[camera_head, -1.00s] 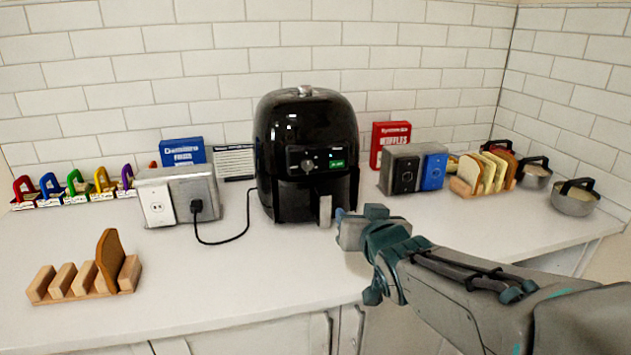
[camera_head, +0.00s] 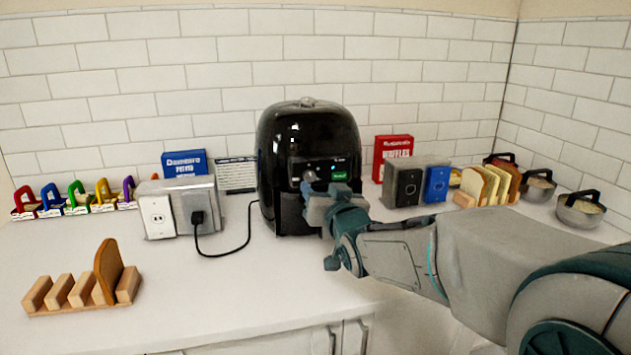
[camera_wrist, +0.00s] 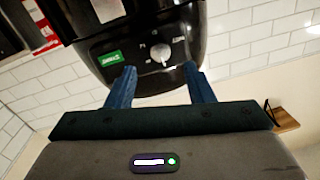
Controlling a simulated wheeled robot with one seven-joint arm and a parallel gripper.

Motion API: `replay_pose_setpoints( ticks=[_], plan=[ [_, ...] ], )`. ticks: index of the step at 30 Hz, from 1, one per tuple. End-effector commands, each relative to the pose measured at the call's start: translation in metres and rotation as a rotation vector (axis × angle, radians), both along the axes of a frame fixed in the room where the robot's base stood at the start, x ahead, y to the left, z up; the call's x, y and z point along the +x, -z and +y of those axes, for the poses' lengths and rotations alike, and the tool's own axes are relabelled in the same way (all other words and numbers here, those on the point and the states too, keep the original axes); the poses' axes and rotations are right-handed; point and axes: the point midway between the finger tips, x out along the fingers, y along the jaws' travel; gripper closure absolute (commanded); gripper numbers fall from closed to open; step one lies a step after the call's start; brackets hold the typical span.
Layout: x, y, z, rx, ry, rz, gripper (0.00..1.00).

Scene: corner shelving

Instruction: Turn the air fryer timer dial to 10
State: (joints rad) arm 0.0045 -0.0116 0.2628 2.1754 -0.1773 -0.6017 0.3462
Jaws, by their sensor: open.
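The black air fryer (camera_head: 290,140) stands upright on the counter against the tiled wall. Its timer dial (camera_wrist: 160,52) is a light round knob with a pointer on the front panel, beside a green label (camera_wrist: 110,58). Small marks around the dial are too blurred to read. My gripper (camera_head: 309,183) is at the front panel in the head view and hides part of it. In the wrist view my gripper (camera_wrist: 160,76) has its two blue fingers apart, with the dial just beyond and between the tips. Contact with the dial cannot be told.
An outlet box (camera_head: 158,217) with a plugged-in cord (camera_head: 240,246) stands left of the fryer. A wooden rack (camera_head: 60,306) holds bread at front left. The front middle counter is clear.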

Motion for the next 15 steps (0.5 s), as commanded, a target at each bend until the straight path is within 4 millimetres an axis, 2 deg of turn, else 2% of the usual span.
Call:
replay_pose_setpoints(
  ticks=[6,15],
  plan=[
    [0.03,0.0,0.012,0.0,-0.001,0.002,0.52],
    [0.048,0.0,0.019,-0.001,-0.001,0.002,0.52]
  ],
)
